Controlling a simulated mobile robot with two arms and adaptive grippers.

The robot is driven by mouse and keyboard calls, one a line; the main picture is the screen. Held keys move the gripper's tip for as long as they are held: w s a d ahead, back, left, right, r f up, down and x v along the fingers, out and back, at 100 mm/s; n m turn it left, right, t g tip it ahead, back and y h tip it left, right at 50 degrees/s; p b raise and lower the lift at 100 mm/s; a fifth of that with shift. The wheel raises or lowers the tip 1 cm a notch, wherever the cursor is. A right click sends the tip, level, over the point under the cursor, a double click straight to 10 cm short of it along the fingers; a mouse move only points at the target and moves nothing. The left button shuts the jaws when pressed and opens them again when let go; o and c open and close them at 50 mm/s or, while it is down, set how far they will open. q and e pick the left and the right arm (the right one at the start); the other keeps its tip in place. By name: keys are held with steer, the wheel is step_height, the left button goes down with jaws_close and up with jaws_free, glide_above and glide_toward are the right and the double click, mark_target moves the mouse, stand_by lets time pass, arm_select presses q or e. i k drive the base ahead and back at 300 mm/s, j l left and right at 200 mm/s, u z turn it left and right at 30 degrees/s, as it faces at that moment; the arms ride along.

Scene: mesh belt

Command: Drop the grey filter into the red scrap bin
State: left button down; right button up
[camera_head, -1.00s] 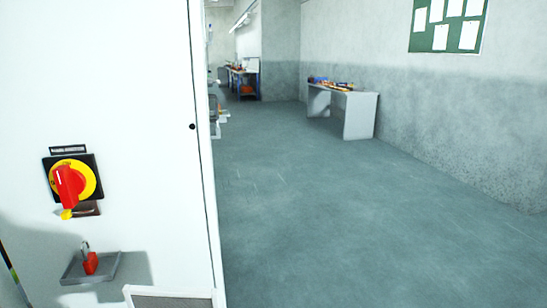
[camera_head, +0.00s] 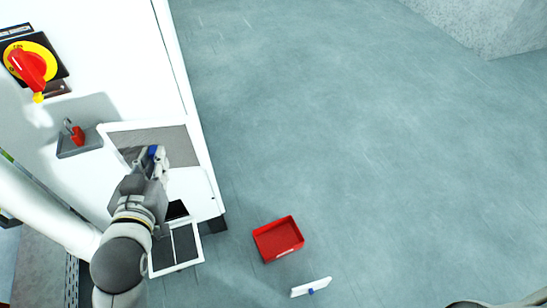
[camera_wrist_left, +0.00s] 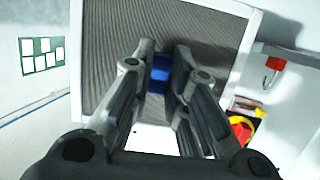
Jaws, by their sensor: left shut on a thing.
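The grey filter (camera_head: 178,146) is a flat pleated panel in a white frame, at the front of the white cabinet. It fills much of the left wrist view (camera_wrist_left: 200,32). My left gripper (camera_head: 152,153) is shut on the filter's blue tab, which shows between the fingers in the left wrist view (camera_wrist_left: 159,76). The arm hides part of the filter. The red scrap bin (camera_head: 291,247) is an open, empty-looking tray on the floor, right of the cabinet and apart from the filter. My right gripper is not in view.
A white panel with a blue tab (camera_head: 319,284) lies on the floor just below the bin. A red-and-yellow rotary switch (camera_head: 30,62) and a red padlock on a small shelf (camera_head: 77,135) are on the cabinet. An opening shows below the filter. The floor to the right is clear.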

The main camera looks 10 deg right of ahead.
mark_target(275, 245)
steer(key=k+l, duration=0.4)
steer(key=k, duration=0.2)
steer(key=i+l, duration=0.2)
steer(key=l, duration=0.15)
steer(key=i+l+u, duration=0.15)
steer(key=l, duration=0.2)
steer(key=i+l, duration=0.2)
steer(key=l, duration=0.2)
steer(key=i+l+u, duration=0.1)
steer(key=l, duration=0.25)
steer(key=i+l+u, duration=0.1)
steer(key=i+l, duration=0.15)
steer(key=l, duration=0.15)
